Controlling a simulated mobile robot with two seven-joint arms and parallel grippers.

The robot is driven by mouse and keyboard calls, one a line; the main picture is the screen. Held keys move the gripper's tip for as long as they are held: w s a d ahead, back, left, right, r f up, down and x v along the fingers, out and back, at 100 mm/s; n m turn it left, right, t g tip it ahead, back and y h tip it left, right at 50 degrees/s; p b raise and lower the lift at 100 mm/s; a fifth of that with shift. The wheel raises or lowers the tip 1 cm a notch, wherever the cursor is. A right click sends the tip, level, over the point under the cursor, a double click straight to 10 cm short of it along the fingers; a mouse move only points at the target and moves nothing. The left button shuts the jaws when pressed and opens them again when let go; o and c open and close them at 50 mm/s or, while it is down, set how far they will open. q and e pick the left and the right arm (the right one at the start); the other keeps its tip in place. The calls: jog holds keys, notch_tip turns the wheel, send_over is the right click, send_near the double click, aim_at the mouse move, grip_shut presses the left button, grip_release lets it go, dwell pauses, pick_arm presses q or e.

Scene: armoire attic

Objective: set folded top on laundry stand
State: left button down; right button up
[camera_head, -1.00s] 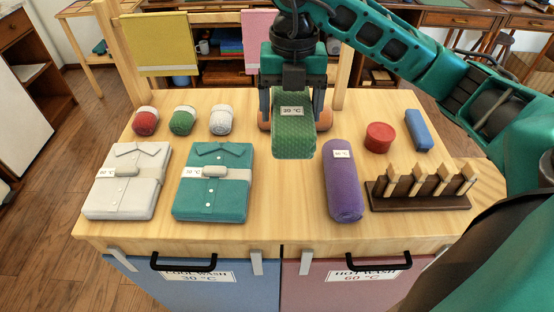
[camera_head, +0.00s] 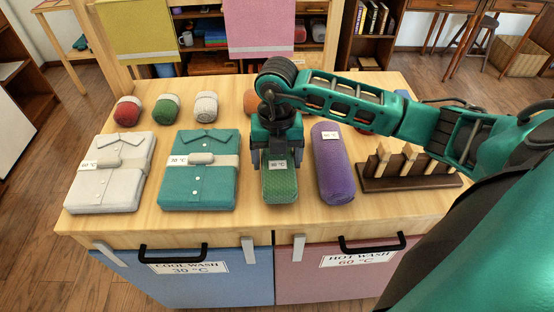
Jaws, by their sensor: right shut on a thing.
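My right gripper (camera_head: 276,160) points down over the front middle of the wooden stand top (camera_head: 235,222). It is shut on a green textured cloth bundle (camera_head: 280,187) with a white 30 °C tag, between the teal shirt and the purple roll. I cannot tell whether the bundle touches the top. A folded white shirt (camera_head: 118,180) lies at the left, and a folded teal shirt (camera_head: 195,182) lies beside it; both have tagged bands. My left gripper is not in view.
A purple roll (camera_head: 334,170) lies close right of the bundle. A dark rack with wooden pegs (camera_head: 400,165) stands farther right. Red, green and grey balls (camera_head: 128,112) sit at the back left. A blue cool wash bin (camera_head: 200,285) and pink hot wash bin (camera_head: 350,270) are below.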

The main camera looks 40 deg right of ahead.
jog(key=shift+f, duration=0.5)
jog(key=shift+f, duration=0.15)
jog(key=o, duration=1)
jog(key=shift+r, duration=0.55)
notch_tip(320, 180, up, 11)
jog(key=shift+r+p, duration=0.15)
jog(key=shift+p, duration=0.25)
